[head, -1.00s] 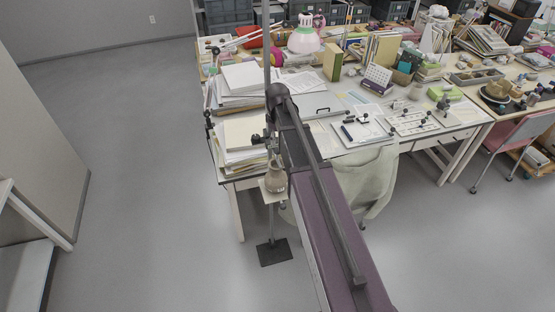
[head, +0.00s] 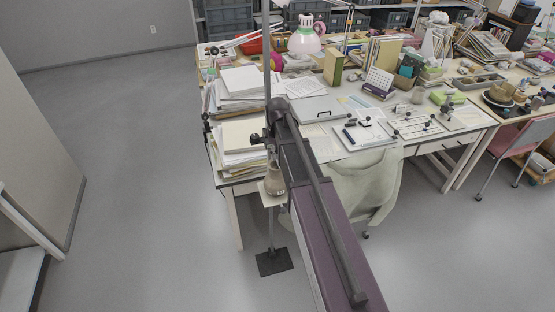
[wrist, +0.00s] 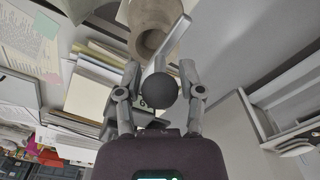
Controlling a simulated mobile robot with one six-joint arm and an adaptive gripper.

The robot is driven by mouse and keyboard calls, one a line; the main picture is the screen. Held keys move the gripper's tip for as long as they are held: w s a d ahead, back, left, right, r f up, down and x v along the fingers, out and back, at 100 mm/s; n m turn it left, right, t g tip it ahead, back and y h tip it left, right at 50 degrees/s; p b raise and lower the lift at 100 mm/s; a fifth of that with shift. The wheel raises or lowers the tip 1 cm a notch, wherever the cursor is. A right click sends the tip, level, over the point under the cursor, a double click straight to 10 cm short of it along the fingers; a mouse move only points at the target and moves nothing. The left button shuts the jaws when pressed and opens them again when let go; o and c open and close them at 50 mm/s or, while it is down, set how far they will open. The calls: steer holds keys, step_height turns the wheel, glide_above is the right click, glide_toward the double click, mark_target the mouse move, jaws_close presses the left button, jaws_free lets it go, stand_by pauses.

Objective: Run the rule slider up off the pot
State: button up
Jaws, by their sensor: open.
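The tan pot (head: 274,183) sits on a small pale platform (head: 271,200) on a stand, just left of my arm. A thin upright rod (head: 267,70) rises above it. In the wrist view the pot (wrist: 155,25) shows at the top, with a flat grey bar (wrist: 165,50), likely the rule slider's, crossing in front of it. A dark round knob (wrist: 158,91) at the bar's end lies between the fingers of my open gripper (wrist: 158,78); gaps show on both sides. My arm hides most of the gripper in the head view.
The stand's black foot (head: 274,262) rests on the floor. The desk, with paper stacks (head: 245,135) at its near left corner, is close behind the pot. A draped chair (head: 362,190) is to the right. Floor at left is clear.

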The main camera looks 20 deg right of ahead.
steer(key=shift+f+b, duration=0.4)
steer(key=shift+f, duration=0.2)
jaws_close()
